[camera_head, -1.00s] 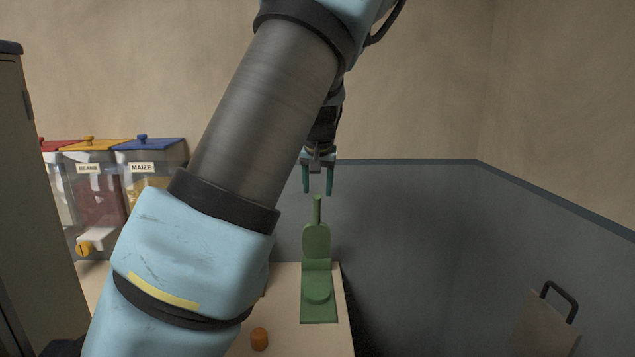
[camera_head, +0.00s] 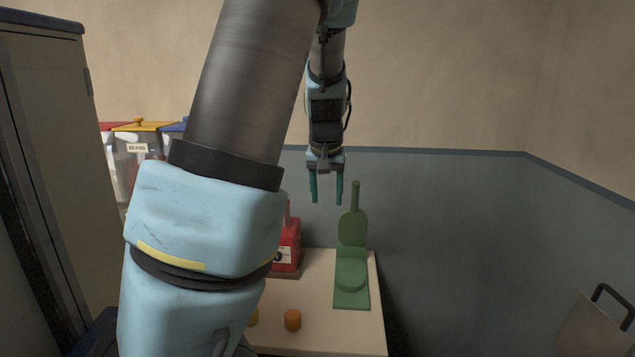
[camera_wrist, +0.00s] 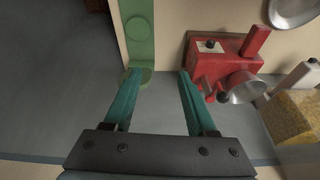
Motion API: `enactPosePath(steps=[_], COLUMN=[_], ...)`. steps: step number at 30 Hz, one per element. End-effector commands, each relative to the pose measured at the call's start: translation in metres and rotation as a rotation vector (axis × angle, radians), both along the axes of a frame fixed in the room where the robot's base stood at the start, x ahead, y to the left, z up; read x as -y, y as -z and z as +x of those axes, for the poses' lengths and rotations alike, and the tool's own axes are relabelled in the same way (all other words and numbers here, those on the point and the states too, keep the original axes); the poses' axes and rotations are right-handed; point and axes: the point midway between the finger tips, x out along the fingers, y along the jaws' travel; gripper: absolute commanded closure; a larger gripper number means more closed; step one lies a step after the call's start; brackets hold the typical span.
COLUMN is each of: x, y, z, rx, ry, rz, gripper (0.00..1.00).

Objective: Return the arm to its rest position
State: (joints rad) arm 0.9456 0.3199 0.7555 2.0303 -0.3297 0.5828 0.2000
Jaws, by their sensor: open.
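My gripper (camera_head: 327,188) hangs in the air above the counter in the head view, fingers pointing down. Its two teal fingers are apart, with nothing between them. It also shows in the wrist view (camera_wrist: 158,85). A green stand with an upright handle (camera_head: 352,262) is on the counter, below and to the right of my gripper. The green stand shows at the upper left of the wrist view (camera_wrist: 139,35). My arm crosses the left and middle of the head view and hides part of the counter.
A red machine (camera_head: 288,246), partly behind my arm, stands on the counter (camera_head: 340,335). An orange cylinder (camera_head: 292,320) is near the front. Labelled bins (camera_head: 137,160) are at the back left. A tall cabinet (camera_head: 45,130) stands at far left.

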Motion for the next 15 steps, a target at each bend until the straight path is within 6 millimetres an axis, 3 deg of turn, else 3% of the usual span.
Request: enactPosePath(steps=[1,6,15], x=[-0.017,-0.052,-0.093], y=[0.011,0.037,0.063], z=[-0.013,-0.06,-0.143], rx=[-0.03,-0.101,-0.164], ry=[-0.026,-0.067,-0.098], rz=[-0.011,-0.027,-0.023], gripper=[0.43,0.43,0.43])
